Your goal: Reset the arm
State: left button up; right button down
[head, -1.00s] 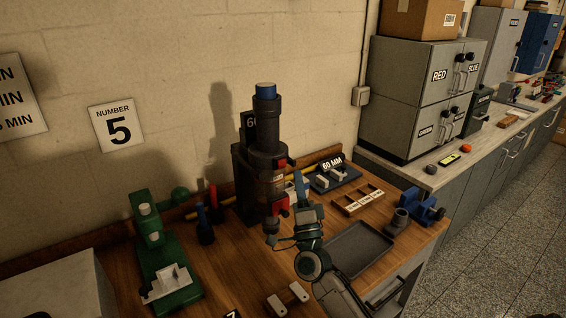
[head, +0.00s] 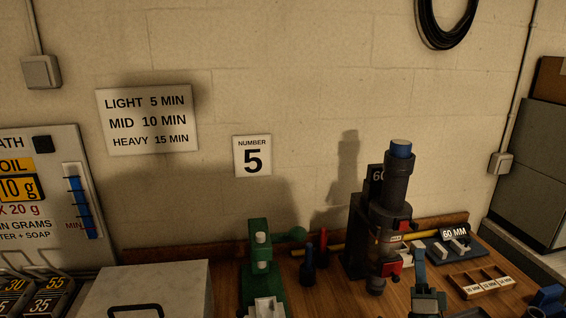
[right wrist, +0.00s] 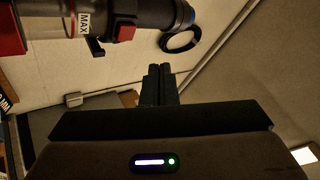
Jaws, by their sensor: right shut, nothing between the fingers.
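My right gripper (head: 419,262) is at the lower right of the head view, pointing up in front of the bench. In the right wrist view its two dark fingers (right wrist: 159,80) lie together with nothing between them. A tall dark machine (head: 386,215) with a blue cap and red parts stands just left of and behind the gripper. The same machine (right wrist: 120,20) crosses the top of the right wrist view. I cannot tell whether they touch. My left gripper is not in view.
A green press (head: 260,270) and blue and red upright tools (head: 308,265) stand left of the machine. A wooden compartment tray (head: 470,285) and a 60 MM holder (head: 450,250) are on the right. A pale box (head: 150,280) is at the left.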

jog(key=s+a+f+n+g+y, duration=0.4)
jog(key=a+f+n+g+y, duration=0.15)
jog(key=f+n, duration=0.2)
jog(key=s+a+f+n+g+y, duration=0.45)
jog(key=a+f+n, duration=0.2)
jog(key=f, duration=0.25)
jog(key=s+d+f+n+g+h, duration=0.25)
jog(key=s+f+g, duration=0.3)
jog(key=s, duration=0.45)
jog(key=s+d+f+n+g+h, duration=0.1)
jog(key=s+d+f+g+h, duration=0.15)
jog(key=s+f+g, duration=0.6)
notch_tip(320, 180, down, 25)
jog(key=s+d+t, duration=0.1)
jog(key=s+d, duration=0.1)
jog(key=d, duration=0.1)
jog(key=s+f, duration=1.7)
jog(key=f, duration=0.2)
jog(key=shift+s+d+f+g, duration=0.15)
jog(key=shift+d+f+g, duration=0.2)
jog(key=shift+d+g, duration=0.05)
